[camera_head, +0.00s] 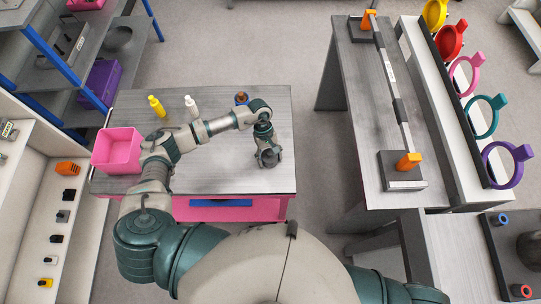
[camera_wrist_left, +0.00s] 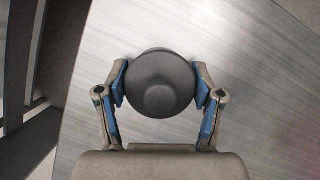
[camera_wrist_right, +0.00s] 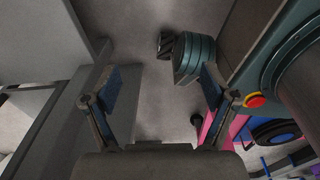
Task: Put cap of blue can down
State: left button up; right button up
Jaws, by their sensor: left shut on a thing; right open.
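My left gripper (camera_head: 268,157) is over the right part of the grey table (camera_head: 215,182). In the left wrist view, its two blue-padded fingers (camera_wrist_left: 160,90) are shut on a round dark grey cap (camera_wrist_left: 158,82) with a raised knob. The tabletop shows beneath the cap; I cannot tell whether they touch.
A yellow bottle (camera_head: 157,106) and a white bottle (camera_head: 191,106) stand at the back of the table. A pink bin (camera_head: 117,148) sits at its left edge. The tabletop around my left gripper is clear. A long bench (camera_head: 360,110) stands to the right, across a floor gap.

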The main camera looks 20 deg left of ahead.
pick_arm(q)
jog(key=shift+a+f, duration=0.15)
jog(key=shift+a, duration=0.3)
jog(key=o, duration=1)
jog(key=shift+o, duration=0.2)
jog(key=shift+d, duration=0.5)
jog(key=shift+w+r, duration=0.1)
jog(key=shift+r, duration=0.1)
jog(key=b+v, duration=0.1)
jog(key=v, duration=0.3)
jog(key=shift+w+a, duration=0.1)
jog(key=shift+a, duration=0.05)
jog(key=b+v, duration=0.2)
jog(key=v, duration=0.5)
jog(key=shift+r, duration=0.35)
pick_arm(e)
notch_tip(320, 180, down, 3)
jog(key=shift+s+r, duration=0.1)
jog(key=shift+r, duration=0.1)
pick_arm(q)
jog(key=shift+a, duration=0.25)
